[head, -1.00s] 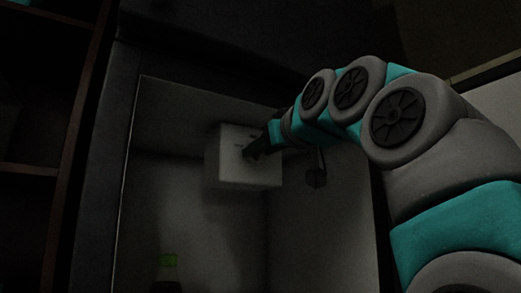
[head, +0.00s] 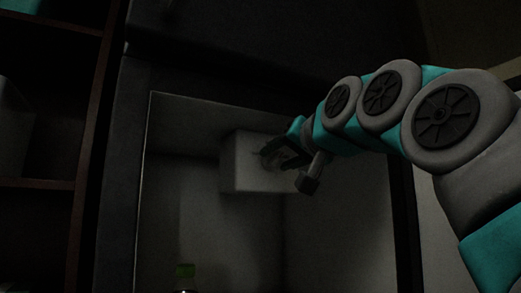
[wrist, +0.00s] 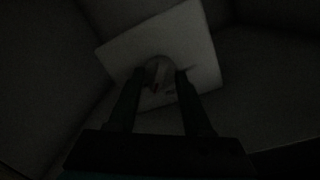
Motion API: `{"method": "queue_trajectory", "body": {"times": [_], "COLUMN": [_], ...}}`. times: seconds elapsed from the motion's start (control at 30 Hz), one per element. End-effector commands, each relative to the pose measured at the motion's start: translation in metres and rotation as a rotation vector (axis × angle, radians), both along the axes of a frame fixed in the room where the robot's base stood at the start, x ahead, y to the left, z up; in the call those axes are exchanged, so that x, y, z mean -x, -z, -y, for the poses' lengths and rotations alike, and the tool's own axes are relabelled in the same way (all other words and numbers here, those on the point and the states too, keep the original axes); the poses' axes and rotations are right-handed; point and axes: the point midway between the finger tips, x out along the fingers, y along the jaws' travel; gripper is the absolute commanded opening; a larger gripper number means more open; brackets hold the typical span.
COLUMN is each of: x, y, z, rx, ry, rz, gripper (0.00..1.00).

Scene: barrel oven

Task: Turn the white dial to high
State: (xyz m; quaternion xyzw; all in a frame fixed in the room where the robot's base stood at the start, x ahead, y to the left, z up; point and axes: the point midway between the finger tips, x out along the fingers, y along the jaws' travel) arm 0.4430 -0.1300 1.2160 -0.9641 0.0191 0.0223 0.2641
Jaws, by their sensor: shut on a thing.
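A white box-shaped control unit (head: 240,168) hangs at the top back of the light-walled compartment. Its front plate also shows in the wrist view (wrist: 200,45), tilted in the picture. The pale round dial (wrist: 157,72) on that plate sits between my two fingers, with a small red mark on it. My gripper (head: 274,156) is shut on the dial, one finger on each side. Darkness hides the plate's markings, so I cannot read the setting. In the head view my fingers partly cover the dial.
A dark shelf (head: 50,184) is at the left. The compartment's dark frame (head: 108,200) lies between them. The scene is very dim.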

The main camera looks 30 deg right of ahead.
Motion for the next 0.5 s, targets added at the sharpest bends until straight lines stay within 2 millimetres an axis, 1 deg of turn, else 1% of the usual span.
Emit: {"method": "queue_trajectory", "body": {"times": [0.03, 0.2, 0.5], "x": [-0.0001, -0.0009, 0.0004], "y": [-0.0023, -0.0018, -0.0022], "z": [0.0004, 0.0011, 0.0012], "rx": [-0.042, -0.194, -0.393], "ry": [0.0, 0.001, 0.001], "rz": [-0.005, -0.012, -0.014], "gripper": [0.0, 0.0, 0.0]}}
